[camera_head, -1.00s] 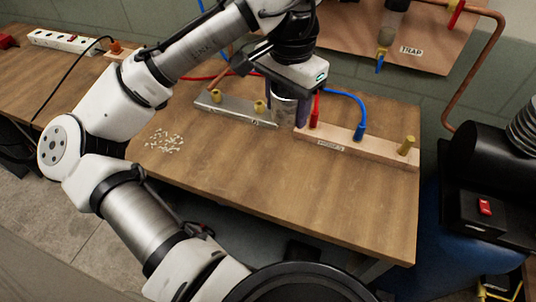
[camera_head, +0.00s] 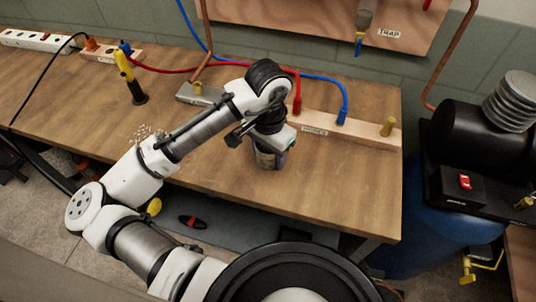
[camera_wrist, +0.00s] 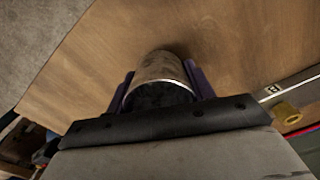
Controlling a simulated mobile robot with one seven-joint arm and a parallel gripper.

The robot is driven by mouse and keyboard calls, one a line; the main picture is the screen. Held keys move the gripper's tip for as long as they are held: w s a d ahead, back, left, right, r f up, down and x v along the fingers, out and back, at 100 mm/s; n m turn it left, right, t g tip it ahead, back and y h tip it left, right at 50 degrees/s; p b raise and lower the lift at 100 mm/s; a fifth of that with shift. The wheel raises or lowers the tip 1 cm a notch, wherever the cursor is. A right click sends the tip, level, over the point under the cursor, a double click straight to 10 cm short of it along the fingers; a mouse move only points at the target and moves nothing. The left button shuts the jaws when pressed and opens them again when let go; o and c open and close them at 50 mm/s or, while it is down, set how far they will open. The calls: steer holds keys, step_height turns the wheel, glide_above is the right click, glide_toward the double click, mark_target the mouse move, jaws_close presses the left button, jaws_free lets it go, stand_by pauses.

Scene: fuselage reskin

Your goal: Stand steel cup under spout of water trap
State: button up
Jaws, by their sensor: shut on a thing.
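The steel cup (camera_wrist: 160,68) is between the two purple fingers of my gripper (camera_wrist: 160,85) in the wrist view, with its rim facing the camera. In the head view my gripper (camera_head: 270,158) points down over the front middle of the bench, shut on the cup (camera_head: 267,160). I cannot tell whether the cup touches the wood. The water trap (camera_head: 363,20) is on the copper-coloured board at the back, beside its "TRAP" label. A blue lever or spout end (camera_head: 359,44) shows below it. My gripper is well in front and left of the trap.
A wooden hose rack (camera_head: 350,128) with red and blue hoses and a brass fitting stands behind my gripper. A yellow-black tool (camera_head: 130,82) stands farther left. The bench's front right (camera_head: 350,190) is clear. A black compressor (camera_head: 470,150) stands right.

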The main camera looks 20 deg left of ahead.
steer(key=shift+f, duration=0.85)
steer(key=shift+f, duration=0.2)
steer(key=o, duration=1)
steer(key=shift+r, duration=0.1)
